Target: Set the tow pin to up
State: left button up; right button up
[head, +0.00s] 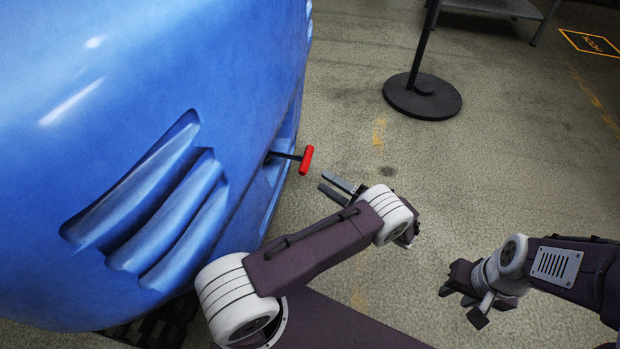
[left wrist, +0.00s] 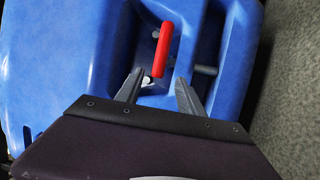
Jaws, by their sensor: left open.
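The tow pin has a red T-handle (head: 306,160) on a thin dark rod that sticks out of a recess in the blue body (head: 130,60). The red handle also shows in the left wrist view (left wrist: 162,50), just ahead of the fingertips and in line with the gap between them. My left gripper (head: 321,180) is open and empty, a little right of and below the handle in the head view. Its two grey fingers (left wrist: 160,77) are spread in the left wrist view, with the handle not between them. My right gripper (head: 463,304) is at the lower right, its fingers apart and empty, far from the pin.
The blue body fills the left side, with moulded ribs on its flank. A post on a round black base (head: 423,96) stands on the floor behind. A table (head: 495,8) is at the top right. The grey floor right of the handle is clear.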

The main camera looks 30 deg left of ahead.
aim_at(304, 167)
pick_arm(q)
jog(key=b+x, duration=0.3)
jog(key=x, duration=0.5)
jog(key=shift+w+a+b, duration=0.1)
jog(key=shift+a+b, duration=0.1)
jog(key=shift+b, duration=0.2)
jog(key=shift+a+r, duration=0.1)
jog(key=shift+a, duration=0.2)
jog(key=shift+c, duration=0.4)
grip_shut()
dwell(0.4)
